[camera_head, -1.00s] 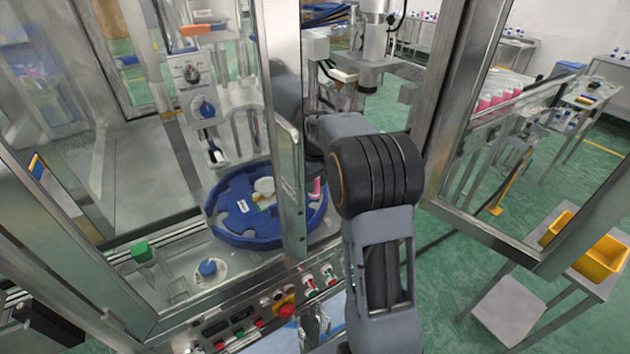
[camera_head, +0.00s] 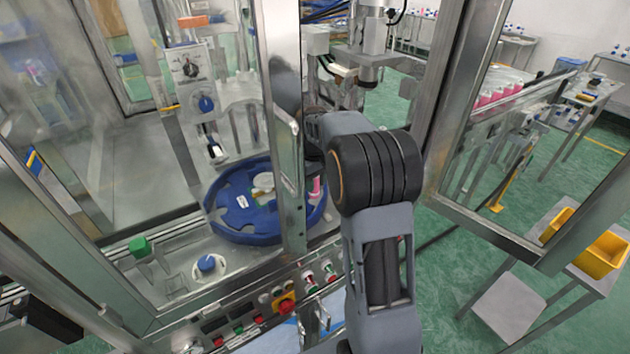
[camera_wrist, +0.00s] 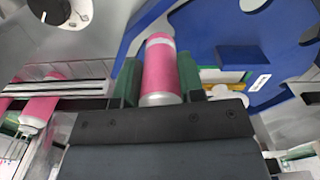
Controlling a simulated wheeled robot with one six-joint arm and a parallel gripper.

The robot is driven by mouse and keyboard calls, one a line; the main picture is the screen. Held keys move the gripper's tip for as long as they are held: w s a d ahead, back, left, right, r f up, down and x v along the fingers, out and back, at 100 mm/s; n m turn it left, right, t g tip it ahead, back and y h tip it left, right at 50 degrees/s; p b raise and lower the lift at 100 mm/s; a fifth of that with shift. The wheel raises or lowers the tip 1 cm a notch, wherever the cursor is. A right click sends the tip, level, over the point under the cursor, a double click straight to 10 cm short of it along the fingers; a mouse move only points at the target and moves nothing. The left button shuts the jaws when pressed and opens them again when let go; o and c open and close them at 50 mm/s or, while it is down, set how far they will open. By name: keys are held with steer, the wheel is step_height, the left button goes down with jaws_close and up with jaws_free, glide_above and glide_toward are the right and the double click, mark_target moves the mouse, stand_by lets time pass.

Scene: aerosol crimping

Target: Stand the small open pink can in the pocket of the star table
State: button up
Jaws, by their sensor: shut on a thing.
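The small pink can (camera_wrist: 160,70) has pale bands at both ends and is held between the green fingers of my gripper (camera_wrist: 159,62) in the wrist view. My gripper is shut on it. The blue star table (camera_wrist: 225,28) lies beside and beyond the can, its notched edge close to the fingers. In the head view the star table (camera_head: 232,218) is inside the machine, partly behind a metal door post. A pink sliver of the can (camera_head: 317,186) shows just right of that post, at the table's right edge. Whether the can touches the table cannot be told.
The metal door post (camera_head: 287,130) stands left of my arm and hides most of my gripper. A control panel (camera_head: 250,318) runs along the machine's front. Yellow bins (camera_head: 603,258) stand on a side table at right. Another pink can (camera_wrist: 40,108) shows at left in the wrist view.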

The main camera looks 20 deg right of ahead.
steer(key=shift+f, duration=0.15)
steer(key=shift+f+b, duration=0.85)
steer(key=shift+f, duration=0.25)
steer(key=shift+f, duration=0.2)
steer(key=shift+f+b, duration=0.65)
steer(key=shift+f, duration=0.25)
